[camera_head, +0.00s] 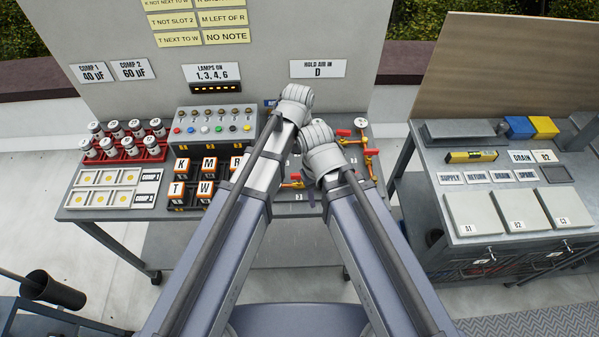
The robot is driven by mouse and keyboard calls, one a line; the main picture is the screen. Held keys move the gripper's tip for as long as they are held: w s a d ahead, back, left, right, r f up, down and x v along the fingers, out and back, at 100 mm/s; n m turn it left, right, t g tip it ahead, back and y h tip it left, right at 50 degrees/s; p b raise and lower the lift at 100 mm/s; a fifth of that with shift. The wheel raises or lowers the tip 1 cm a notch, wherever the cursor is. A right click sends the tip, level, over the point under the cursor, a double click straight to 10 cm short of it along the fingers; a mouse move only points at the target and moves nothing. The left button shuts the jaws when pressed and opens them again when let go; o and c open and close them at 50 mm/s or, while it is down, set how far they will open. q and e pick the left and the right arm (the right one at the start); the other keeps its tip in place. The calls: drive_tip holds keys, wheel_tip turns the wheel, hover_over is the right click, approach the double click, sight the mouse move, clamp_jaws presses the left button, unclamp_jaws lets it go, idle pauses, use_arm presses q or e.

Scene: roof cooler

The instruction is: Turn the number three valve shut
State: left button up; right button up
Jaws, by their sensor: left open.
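A valve with a red handle and orange-yellow body (292,184) sits at the bench's front edge, just above a small label reading 3 (299,196). It is partly covered by my left arm, and its handle angle is hard to read. Other red-handled valves show at the back (343,132) and right (370,152) of the same pipe panel. My left gripper (309,183) is mostly hidden between my arms, close to the front valve. It is open; I cannot tell if it touches the valve. My right gripper is hidden behind its own arm.
A round gauge (361,123) stands at the panel's back right. To the left are a lamp box (215,127), lettered blocks (190,180), a red rack of capacitors (125,150) and a tray of yellow-dotted slots (103,188). A second bench (470,215) stands at right, across a gap.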

sight(298, 174)
use_arm(q)
wheel_tip(298, 174, down, 7)
drive_tip(key=b, duration=0.7)
drive_tip(key=shift+f, duration=0.2)
drive_tip(key=shift+c, duration=0.2)
drive_tip(key=c, duration=1.3)
drive_tip(key=shift+c, duration=0.2)
